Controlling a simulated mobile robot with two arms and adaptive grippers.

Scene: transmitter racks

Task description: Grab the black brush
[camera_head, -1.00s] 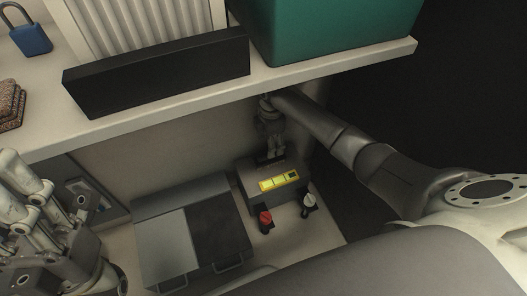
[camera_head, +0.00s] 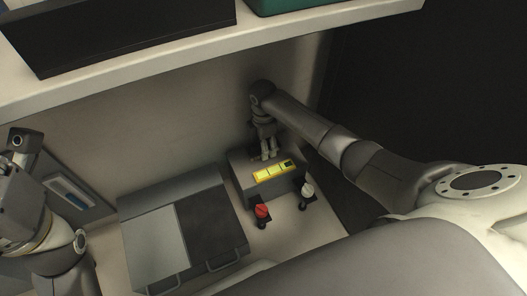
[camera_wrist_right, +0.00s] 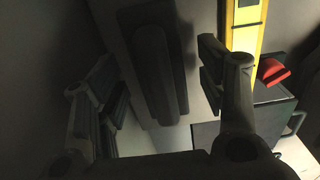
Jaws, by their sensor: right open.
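A long dark object with rounded edges, which looks like the black brush (camera_wrist_right: 152,62), stands out against a grey surface in the right wrist view. It appears between the two fingers of my right gripper (camera_wrist_right: 165,98), beyond their tips, with no contact visible. The gripper is open. In the head view my right gripper (camera_head: 266,155) points down at the back of a dark box with a yellow strip, and I cannot make out the brush there. Parts of my left arm show at the left edge, but I see no left fingertips.
The dark box (camera_head: 242,183) carries a yellow strip (camera_head: 274,172). A red knob (camera_head: 262,211) and a white knob (camera_head: 307,188) stand in front. A grey panelled case (camera_head: 158,243) with handles lies left. A shelf (camera_head: 190,55) overhangs behind, holding a black box (camera_head: 110,35) and green bin (camera_head: 285,5).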

